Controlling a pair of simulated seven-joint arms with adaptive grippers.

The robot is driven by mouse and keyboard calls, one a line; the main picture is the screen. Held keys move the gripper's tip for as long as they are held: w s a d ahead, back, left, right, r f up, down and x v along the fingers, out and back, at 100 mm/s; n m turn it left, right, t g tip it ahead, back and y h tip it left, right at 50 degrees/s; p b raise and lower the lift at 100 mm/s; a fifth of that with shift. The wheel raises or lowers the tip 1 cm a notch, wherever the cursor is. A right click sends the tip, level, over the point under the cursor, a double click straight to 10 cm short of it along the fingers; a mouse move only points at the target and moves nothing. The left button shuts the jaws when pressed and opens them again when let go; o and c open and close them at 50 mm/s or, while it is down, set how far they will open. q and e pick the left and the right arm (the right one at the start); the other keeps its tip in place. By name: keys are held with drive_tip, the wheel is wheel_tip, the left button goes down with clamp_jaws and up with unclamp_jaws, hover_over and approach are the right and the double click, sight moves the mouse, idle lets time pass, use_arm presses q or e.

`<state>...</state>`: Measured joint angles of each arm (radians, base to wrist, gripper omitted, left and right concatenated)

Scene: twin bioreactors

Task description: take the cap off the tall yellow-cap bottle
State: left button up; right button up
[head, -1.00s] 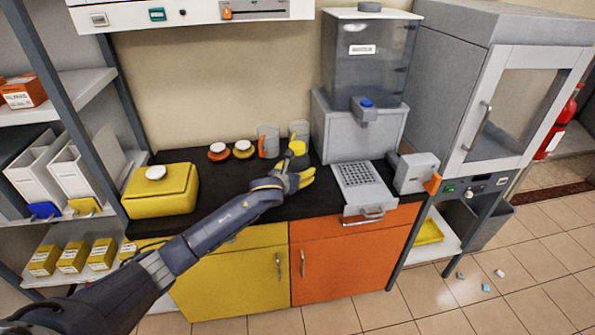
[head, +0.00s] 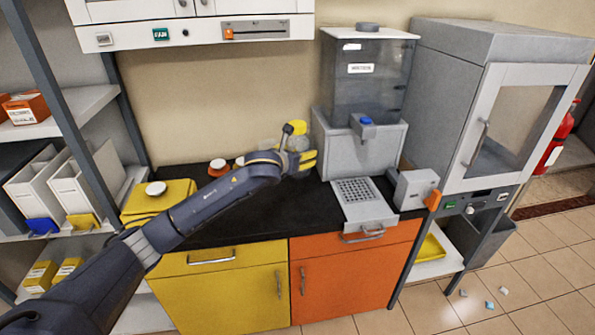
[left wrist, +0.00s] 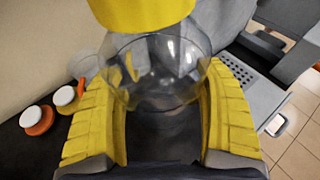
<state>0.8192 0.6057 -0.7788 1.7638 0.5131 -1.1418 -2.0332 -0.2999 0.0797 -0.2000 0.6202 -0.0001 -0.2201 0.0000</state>
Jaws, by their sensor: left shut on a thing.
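A clear bottle (head: 297,144) with a yellow cap (head: 298,127) is in my left gripper (head: 302,161), above the black counter. In the left wrist view the yellow cap (left wrist: 140,14) is at the top, on the clear body (left wrist: 155,72). The yellow fingers of my left gripper (left wrist: 163,115) stand on both sides of the body, below the cap. The cap sits on the bottle. The bottle's lower part is hidden by the fingers and palm. My right gripper is not in view.
A grey dispenser (head: 365,78) stands just right of the bottle, with a slotted tray (head: 358,191) in front. A yellow box (head: 160,202) is on the counter's left end. The counter's front middle is clear.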

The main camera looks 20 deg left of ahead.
sight(294, 137)
use_arm(q)
wheel_tip(294, 137, up, 6)
drive_tip(key=shift+r, duration=0.25)
